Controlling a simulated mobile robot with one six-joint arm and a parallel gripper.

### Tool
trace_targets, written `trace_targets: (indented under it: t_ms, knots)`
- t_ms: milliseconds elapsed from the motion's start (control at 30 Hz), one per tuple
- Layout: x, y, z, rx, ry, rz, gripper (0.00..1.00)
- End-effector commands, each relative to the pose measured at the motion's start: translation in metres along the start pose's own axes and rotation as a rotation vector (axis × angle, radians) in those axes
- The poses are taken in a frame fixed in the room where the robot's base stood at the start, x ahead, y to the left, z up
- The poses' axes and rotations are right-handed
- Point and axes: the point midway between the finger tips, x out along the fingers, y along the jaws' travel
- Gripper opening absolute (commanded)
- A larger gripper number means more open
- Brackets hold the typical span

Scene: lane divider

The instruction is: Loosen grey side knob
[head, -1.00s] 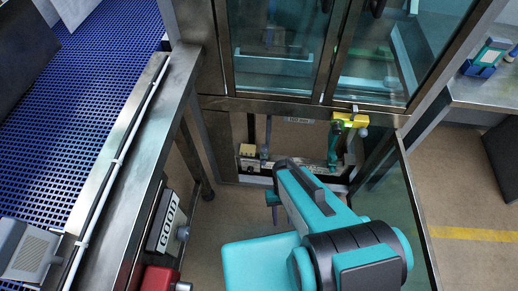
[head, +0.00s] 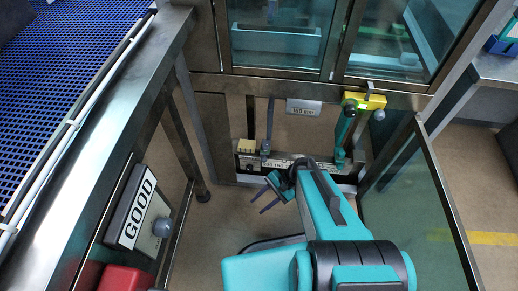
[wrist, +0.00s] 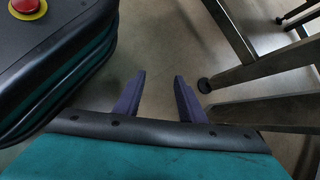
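A round grey knob (head: 379,115) sits on the right side of a yellow block (head: 370,101), at the top of a green upright (head: 343,132) under the glass doors. Another grey knob (head: 162,227) is on the right side of the GOOD sign box (head: 134,213) at lower left. My gripper (head: 264,197) is in the gap between them, low over the floor, touching neither. Its two dark fingers point left in the head view. In the wrist view my gripper (wrist: 158,97) is open, with bare floor between the fingers. Neither knob shows in the wrist view.
A blue mesh conveyor (head: 60,80) with a metal side rail is at left. A ruled bar (head: 285,163) with a grey post (head: 266,130) lies behind my gripper. A glass panel (head: 415,200) stands at right. A red box (head: 125,279) is at lower left.

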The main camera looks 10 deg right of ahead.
Motion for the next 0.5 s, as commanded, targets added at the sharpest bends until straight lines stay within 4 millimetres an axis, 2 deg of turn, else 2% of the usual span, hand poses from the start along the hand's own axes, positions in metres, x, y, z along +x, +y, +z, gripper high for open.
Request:
trace_targets:
  t_ms: [33, 200, 500]
  knots:
    - [0.007, -0.004, -0.014, 0.034, -0.009, -0.04, 0.37]
    - [0.009, -0.026, -0.035, 0.15, -0.052, -0.173, 0.37]
    - [-0.001, -0.062, -0.078, 0.337, -0.143, -0.407, 0.37]
